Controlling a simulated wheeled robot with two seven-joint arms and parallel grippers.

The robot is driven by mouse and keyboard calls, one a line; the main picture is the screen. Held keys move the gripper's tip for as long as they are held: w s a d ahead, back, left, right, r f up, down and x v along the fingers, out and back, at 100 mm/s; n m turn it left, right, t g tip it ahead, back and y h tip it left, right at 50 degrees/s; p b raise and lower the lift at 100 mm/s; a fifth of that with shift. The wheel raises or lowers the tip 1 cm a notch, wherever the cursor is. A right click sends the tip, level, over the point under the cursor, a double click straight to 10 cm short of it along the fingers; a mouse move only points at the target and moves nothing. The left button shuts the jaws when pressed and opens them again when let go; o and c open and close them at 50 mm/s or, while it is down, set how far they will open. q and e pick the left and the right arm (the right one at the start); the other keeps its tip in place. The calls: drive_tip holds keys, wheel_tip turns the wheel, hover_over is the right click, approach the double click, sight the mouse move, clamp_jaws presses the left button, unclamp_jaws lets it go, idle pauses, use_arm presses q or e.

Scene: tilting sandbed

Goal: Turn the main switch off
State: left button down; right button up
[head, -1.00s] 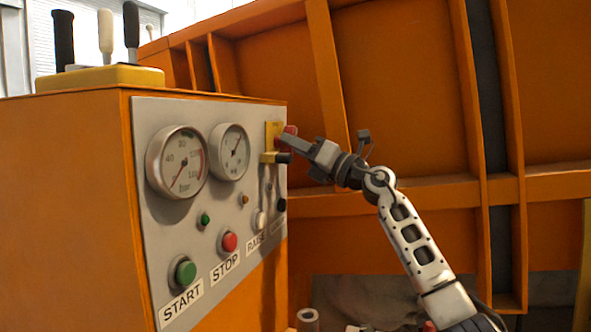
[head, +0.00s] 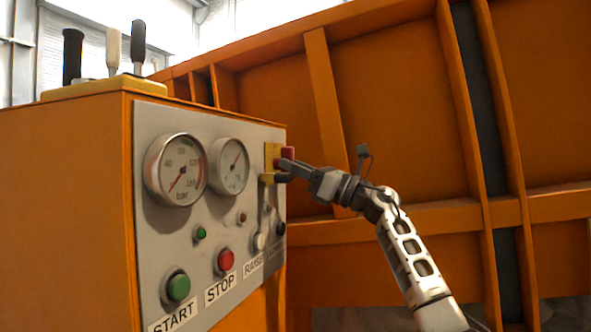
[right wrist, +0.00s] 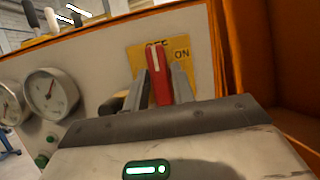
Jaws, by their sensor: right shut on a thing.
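The main switch has a red handle (right wrist: 158,78) on a yellow plate (right wrist: 138,62) marked OFF at the top and ON at the right. In the right wrist view the handle stands near upright and points at the OFF mark, covering part of it. My right gripper (right wrist: 160,88) has a finger on each side of the handle and is shut on it. In the head view the right gripper (head: 285,168) reaches the yellow plate (head: 270,158) from the right, and the red handle (head: 288,153) shows just above its fingers. My left gripper is not in view.
The grey panel (head: 205,120) carries two gauges, a green START button (head: 178,287), a red STOP button (head: 226,260) and small levers by the RAISE label (head: 253,264). Several levers stand on the cabinet top. A large orange ribbed body (head: 400,110) rises behind my right arm.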

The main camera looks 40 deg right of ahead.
drive_tip(key=o, duration=0.9)
use_arm(q)
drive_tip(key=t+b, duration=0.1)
drive_tip(key=b, duration=0.1)
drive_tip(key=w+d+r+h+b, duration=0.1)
drive_tip(key=b, duration=0.1)
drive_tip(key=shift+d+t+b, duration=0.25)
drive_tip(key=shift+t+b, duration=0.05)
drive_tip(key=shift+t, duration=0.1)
use_arm(e)
drive_tip(key=v, duration=1.6)
drive_tip(key=shift+r, duration=0.1)
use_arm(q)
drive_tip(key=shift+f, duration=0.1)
